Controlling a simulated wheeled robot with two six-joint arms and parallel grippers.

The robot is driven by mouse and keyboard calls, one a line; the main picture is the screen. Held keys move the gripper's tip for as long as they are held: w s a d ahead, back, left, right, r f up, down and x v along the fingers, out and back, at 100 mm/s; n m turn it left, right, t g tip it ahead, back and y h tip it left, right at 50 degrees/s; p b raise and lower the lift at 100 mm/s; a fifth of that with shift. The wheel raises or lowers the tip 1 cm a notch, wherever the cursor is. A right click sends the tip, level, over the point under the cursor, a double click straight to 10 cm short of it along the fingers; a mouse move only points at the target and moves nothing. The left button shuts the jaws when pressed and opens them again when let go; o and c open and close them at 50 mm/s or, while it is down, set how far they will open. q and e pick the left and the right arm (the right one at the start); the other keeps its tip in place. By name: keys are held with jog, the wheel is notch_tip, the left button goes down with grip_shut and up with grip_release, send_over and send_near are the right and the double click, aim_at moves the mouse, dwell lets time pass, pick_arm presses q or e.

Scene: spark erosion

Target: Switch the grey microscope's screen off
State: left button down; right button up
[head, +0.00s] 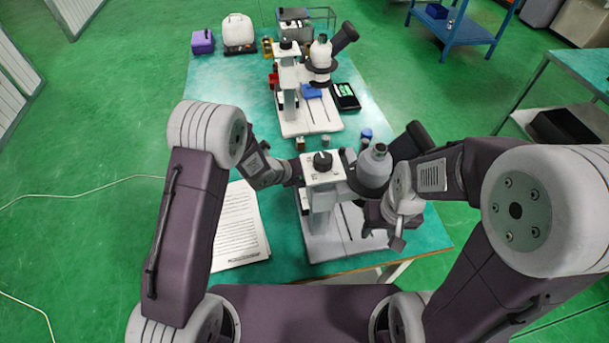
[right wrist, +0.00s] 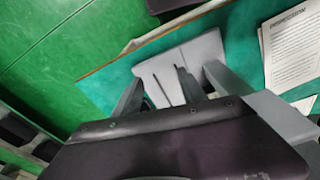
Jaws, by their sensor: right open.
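The nearer microscope (head: 322,198), with a light grey base and column and a darker grey head, stands at the front of the teal table. I take it as the grey one. A black part, perhaps its eyepiece or screen, shows behind my right arm; I cannot tell which. My right gripper (head: 388,228) is open and empty at the right side of this microscope, above its base. The base (right wrist: 200,52) also shows beyond my fingers in the right wrist view. My left gripper (head: 290,172) is close to the left of the column; its fingertips are not clear.
Printed paper (head: 238,228) lies left of the near microscope. A white container (head: 238,32) and a purple box (head: 203,42) stand at the back left.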

aim_at(302, 178)
pick_arm(q)
jog(key=shift+f+b, duration=0.45)
jog(key=shift+b, duration=0.25)
jog(key=shift+f+b, duration=0.3)
jog(key=shift+b, duration=0.15)
dwell(0.4)
jog(key=shift+r+p, duration=0.4)
jog(key=shift+r, duration=0.35)
notch_tip(302, 178, up, 6)
jog(key=p, duration=0.4)
dwell(0.3)
